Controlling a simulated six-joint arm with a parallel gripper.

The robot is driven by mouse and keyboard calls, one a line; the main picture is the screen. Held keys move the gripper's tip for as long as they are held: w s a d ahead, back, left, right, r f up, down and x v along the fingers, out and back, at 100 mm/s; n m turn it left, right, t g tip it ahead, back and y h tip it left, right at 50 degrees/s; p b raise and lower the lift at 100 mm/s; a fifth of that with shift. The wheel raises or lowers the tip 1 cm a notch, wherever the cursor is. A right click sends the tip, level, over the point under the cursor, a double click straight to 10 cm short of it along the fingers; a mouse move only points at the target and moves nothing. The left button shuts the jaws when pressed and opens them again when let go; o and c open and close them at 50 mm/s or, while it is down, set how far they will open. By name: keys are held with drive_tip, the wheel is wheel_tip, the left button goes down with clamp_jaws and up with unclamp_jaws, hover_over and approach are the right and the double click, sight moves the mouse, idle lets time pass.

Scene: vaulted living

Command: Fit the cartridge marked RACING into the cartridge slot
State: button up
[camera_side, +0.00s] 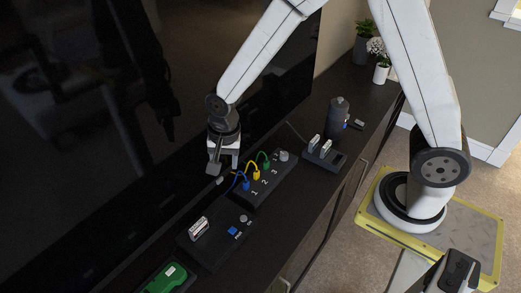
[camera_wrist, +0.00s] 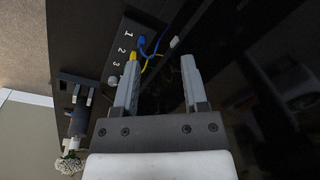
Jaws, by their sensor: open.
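My gripper (camera_side: 223,165) is open and empty, above the left end of the numbered cable box (camera_side: 264,190). Its spread fingers also show in the wrist view (camera_wrist: 160,68). A cartridge with a pale label (camera_side: 198,228) stands upright on a dark console (camera_side: 215,251), apparently in its slot; the slot opening cannot be made out. Two pale cartridges (camera_side: 313,141) (camera_side: 326,147) stand in a dark rack (camera_side: 337,159) to the right. None of the labels can be read, so I cannot tell which is marked RACING.
Blue, yellow and green plugs stand in the cable box, with a loose pale plug (camera_wrist: 175,42) near my fingers. A green device (camera_side: 166,279) lies at the front left. A dark canister (camera_side: 338,113) and plants stand at right. A large dark screen (camera_side: 120,90) runs behind.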

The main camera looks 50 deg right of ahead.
drive_tip(key=s+d+r+n+t, duration=0.1)
drive_tip(key=s+d+r+n, duration=0.4)
drive_tip(key=s+d+n, duration=0.5)
drive_tip(key=shift+s, duration=0.45)
idle(0.3)
